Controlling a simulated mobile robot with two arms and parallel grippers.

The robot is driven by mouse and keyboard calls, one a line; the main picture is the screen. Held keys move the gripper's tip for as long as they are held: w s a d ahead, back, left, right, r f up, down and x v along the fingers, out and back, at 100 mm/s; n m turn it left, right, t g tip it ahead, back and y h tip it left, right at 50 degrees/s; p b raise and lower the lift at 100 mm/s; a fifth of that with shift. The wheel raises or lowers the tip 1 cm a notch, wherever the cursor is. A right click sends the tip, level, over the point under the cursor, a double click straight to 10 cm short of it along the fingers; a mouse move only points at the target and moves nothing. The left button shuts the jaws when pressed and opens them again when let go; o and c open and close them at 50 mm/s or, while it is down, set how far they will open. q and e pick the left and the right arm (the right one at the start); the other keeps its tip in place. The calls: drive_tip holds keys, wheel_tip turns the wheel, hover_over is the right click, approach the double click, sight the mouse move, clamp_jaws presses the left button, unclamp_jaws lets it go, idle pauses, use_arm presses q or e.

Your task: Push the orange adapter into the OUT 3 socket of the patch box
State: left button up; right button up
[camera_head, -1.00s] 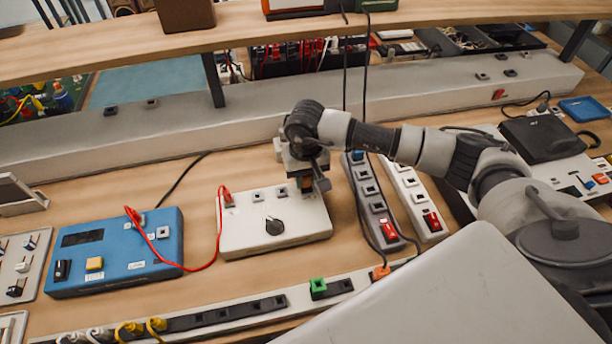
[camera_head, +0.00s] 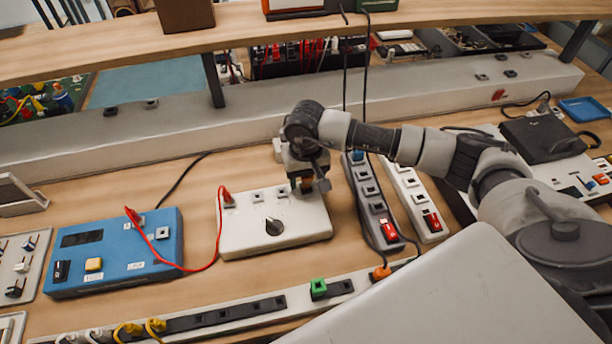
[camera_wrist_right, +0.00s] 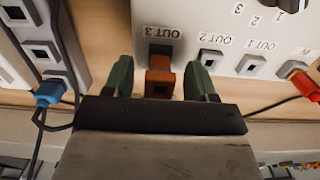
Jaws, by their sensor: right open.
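The white patch box (camera_head: 262,236) lies on the bench with a black knob on top. In the right wrist view its OUT 3 socket (camera_wrist_right: 160,49) shows dark behind the orange adapter (camera_wrist_right: 160,82). The adapter stands at this socket; I cannot tell how deep it sits. My right gripper (camera_wrist_right: 160,88) is open, its two green fingers on either side of the adapter with small gaps. In the head view the right gripper (camera_head: 306,187) is over the box's far right corner and mostly hides the adapter. My left gripper is not in view.
A red plug (camera_wrist_right: 296,70) with a red cable sits in the box's input socket. A blue box (camera_head: 118,252) stands to the left. Grey and white power strips (camera_head: 372,205) lie close on the right. A shelf (camera_head: 250,25) spans above the back of the bench.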

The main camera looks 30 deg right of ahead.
wheel_tip(320, 180, up, 16)
idle(1.1)
drive_tip(key=shift+a+f, duration=0.1)
